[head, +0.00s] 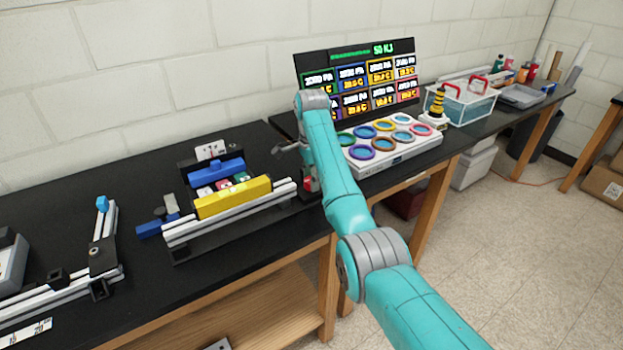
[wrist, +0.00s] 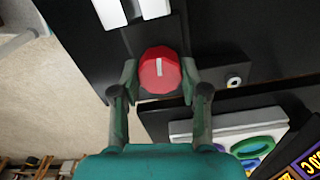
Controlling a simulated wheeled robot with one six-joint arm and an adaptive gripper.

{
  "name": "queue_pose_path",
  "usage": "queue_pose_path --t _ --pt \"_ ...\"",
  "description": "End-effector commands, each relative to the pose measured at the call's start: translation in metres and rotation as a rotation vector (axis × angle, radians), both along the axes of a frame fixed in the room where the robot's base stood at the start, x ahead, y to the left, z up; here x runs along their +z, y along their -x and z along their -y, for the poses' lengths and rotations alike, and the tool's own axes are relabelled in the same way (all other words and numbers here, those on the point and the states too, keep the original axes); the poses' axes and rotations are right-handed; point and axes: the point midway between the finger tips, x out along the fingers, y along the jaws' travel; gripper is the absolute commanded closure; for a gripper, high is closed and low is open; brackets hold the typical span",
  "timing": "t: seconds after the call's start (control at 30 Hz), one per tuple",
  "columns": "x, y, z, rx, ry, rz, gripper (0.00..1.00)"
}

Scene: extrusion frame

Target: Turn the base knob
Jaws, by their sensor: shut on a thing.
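The base knob (wrist: 160,68) is red and many-sided, with a white pointer mark on its top. In the wrist view it sits between the two fingertips of my gripper (wrist: 160,84), which is shut on its sides. The white mark stands nearly upright in that picture. In the head view only a bit of the red knob (head: 309,184) shows, at the right end of the extrusion frame (head: 232,212). My arm hides most of the gripper there.
A white tray (head: 392,155) with coloured rings stands right of my arm, before a display panel (head: 335,75). A yellow block (head: 232,198) and a blue bar (head: 216,172) lie on the frame. A small round fitting (wrist: 234,82) sits right of the knob.

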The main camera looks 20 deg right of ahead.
Motion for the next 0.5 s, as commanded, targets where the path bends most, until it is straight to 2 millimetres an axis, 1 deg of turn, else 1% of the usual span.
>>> queue_pose_path --t 0.2,0.5 --pt "-0.0001 -0.0001 -0.0004 0.115 0.000 0.001 0.90" --pt "-0.0001 -0.0001 -0.0005 0.182 0.000 0.001 0.90"
